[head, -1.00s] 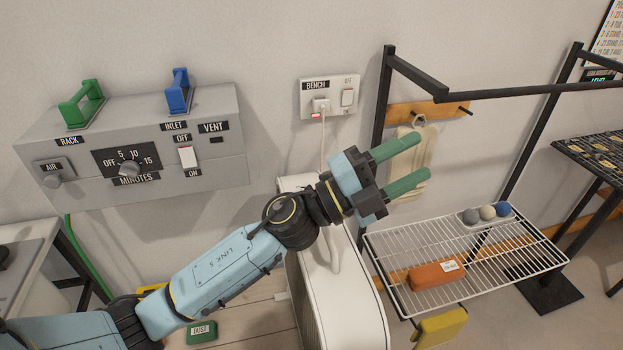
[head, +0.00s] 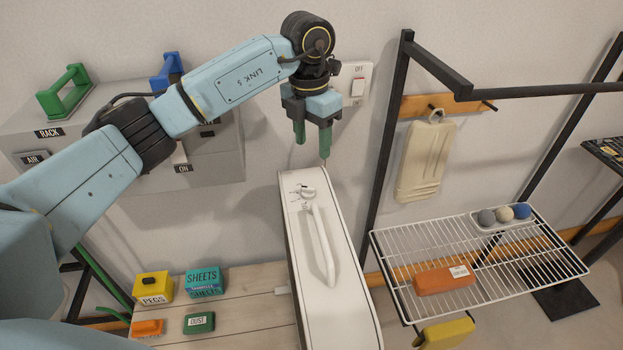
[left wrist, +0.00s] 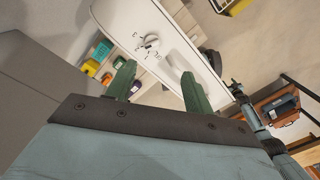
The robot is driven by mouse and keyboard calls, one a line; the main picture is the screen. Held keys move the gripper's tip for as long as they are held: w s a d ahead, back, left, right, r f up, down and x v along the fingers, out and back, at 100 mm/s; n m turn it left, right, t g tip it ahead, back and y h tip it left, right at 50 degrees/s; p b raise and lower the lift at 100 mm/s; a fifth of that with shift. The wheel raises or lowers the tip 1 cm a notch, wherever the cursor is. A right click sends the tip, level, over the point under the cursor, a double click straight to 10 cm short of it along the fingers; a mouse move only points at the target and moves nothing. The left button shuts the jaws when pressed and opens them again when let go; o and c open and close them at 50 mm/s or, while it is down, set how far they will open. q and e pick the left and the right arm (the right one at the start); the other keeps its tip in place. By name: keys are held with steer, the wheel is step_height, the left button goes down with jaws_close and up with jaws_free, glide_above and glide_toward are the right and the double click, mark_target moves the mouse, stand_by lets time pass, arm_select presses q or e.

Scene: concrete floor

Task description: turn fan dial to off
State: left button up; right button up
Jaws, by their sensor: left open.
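The fan (head: 345,305) is a tall white casing with a carry handle on its top. Its dial (head: 307,192) is a small pale knob with printed marks, at the far end of the top, beyond the handle. In the left wrist view both fingers of my left gripper (left wrist: 156,72) show.
A grey wall panel (head: 215,150) is partly hidden behind my left arm. A wall switch plate (head: 357,80) is close behind the gripper. A wire rack (head: 400,270) stands right of the fan. Small boxes, including a yellow one (head: 153,287), sit on the wooden bench (head: 250,310).

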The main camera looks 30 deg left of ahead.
mark_target(308, 188)
arm_select(q)
steer(key=f, duration=0.8)
steer(key=a+f, duration=0.1)
steer(key=f, duration=0.4)
steer(key=c, duration=1)
